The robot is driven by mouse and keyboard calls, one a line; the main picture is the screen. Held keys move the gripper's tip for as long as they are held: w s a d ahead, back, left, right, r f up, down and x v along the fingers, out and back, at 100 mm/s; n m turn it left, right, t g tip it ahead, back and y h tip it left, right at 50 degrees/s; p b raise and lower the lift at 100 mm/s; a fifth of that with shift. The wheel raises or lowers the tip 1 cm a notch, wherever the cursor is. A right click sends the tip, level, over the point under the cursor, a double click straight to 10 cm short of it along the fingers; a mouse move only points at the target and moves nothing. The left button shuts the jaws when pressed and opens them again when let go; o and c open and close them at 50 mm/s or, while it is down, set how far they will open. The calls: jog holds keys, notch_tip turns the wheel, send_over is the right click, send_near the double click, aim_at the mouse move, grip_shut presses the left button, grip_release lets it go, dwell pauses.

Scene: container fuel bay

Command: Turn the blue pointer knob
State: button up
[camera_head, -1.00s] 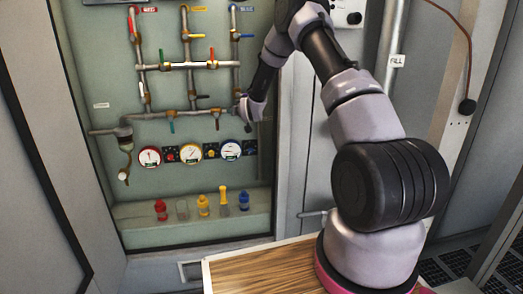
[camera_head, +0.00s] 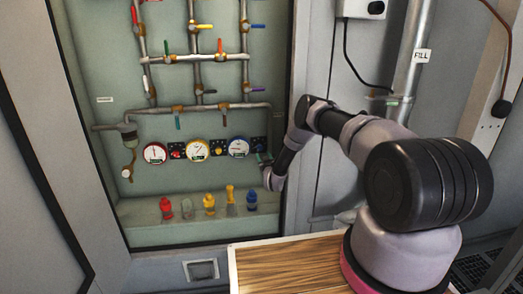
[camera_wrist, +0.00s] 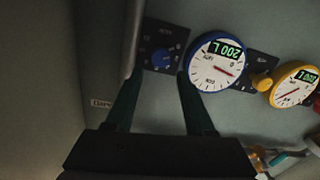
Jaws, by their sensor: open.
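The blue pointer knob (camera_wrist: 162,58) sits on a dark square plate right of a grey pipe in the wrist view. In the head view its dark plate (camera_head: 259,144) is right of the blue-rimmed gauge (camera_head: 238,147), and the knob itself is too small to make out clearly. My gripper (camera_wrist: 158,77) is open and empty in the wrist view. Its two dark fingers point at the plate, with the knob lying between their lines. I cannot tell whether they touch it. In the head view my gripper (camera_head: 266,163) is just below the plate, its fingers partly hidden.
The blue-rimmed gauge (camera_wrist: 216,62) stands close beside the right finger. A yellow-rimmed gauge (camera_wrist: 295,87) and yellow knob (camera_wrist: 262,83) lie farther right. In the head view, pipes with coloured valves (camera_head: 195,57) run above, and several small bottles (camera_head: 209,203) stand on the ledge below.

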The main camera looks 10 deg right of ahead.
aim_at(260, 148)
jog(key=w, duration=0.7)
jog(key=shift+w+a, duration=0.2)
grip_shut()
jog(key=shift+m, duration=0.4)
jog(key=m, duration=0.2)
jog(key=shift+d+m, duration=0.1)
jog(key=shift+m, duration=2.4)
